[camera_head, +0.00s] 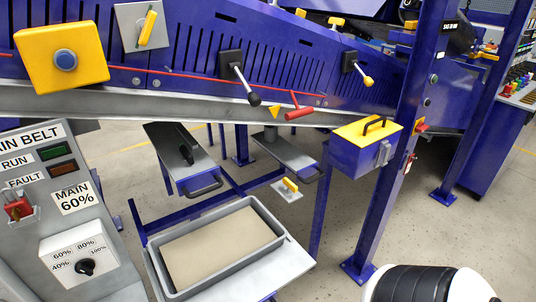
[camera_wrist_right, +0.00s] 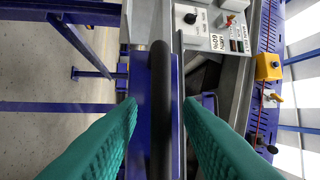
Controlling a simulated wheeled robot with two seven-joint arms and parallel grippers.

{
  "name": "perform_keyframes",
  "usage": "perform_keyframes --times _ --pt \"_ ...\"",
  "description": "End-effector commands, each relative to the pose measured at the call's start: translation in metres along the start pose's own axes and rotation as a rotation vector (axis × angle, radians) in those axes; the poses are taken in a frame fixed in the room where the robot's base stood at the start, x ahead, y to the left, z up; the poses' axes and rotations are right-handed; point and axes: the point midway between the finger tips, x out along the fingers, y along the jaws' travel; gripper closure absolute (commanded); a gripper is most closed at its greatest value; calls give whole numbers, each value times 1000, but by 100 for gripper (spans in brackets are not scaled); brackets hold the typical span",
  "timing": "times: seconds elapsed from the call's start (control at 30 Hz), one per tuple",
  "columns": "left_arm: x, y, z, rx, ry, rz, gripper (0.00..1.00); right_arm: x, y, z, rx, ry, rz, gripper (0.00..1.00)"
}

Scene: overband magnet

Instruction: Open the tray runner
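In the head view, a grey rectangular tray (camera_head: 270,217) with a beige bottom sits low on a pale platform, inside a blue frame. Behind it are two grey-topped blue units, a left one (camera_head: 163,137) and a right one (camera_head: 295,155), each with a dark pull handle at its front. I cannot tell which part is the tray runner. In the right wrist view, my right gripper (camera_wrist_right: 161,103) is open. Its teal fingers stand either side of a long dark bar (camera_wrist_right: 160,75) in front of a blue surface, with gaps visible on both sides. My left gripper is not in view.
A control panel (camera_head: 60,225) stands at the left and also shows in the right wrist view (camera_wrist_right: 212,22). The blue conveyor side (camera_head: 200,50) with levers crosses above. A blue post (camera_head: 395,150) and yellow-topped box (camera_head: 365,140) stand at the right. Open floor lies beyond.

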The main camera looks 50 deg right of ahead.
Motion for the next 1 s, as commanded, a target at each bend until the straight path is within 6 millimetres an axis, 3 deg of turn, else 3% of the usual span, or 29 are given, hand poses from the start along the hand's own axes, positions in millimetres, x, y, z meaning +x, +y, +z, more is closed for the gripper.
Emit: perform_keyframes --times 0.17,0.4,0.6,1.0 --pt "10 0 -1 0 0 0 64 -26 3 1 1 1 5 67" --pt "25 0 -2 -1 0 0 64 -78 4 0 1 1 6 67" --pt "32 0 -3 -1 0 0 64 -108 2 1 1 1 4 67" --pt "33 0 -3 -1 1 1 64 -118 0 0 1 0 1 67"
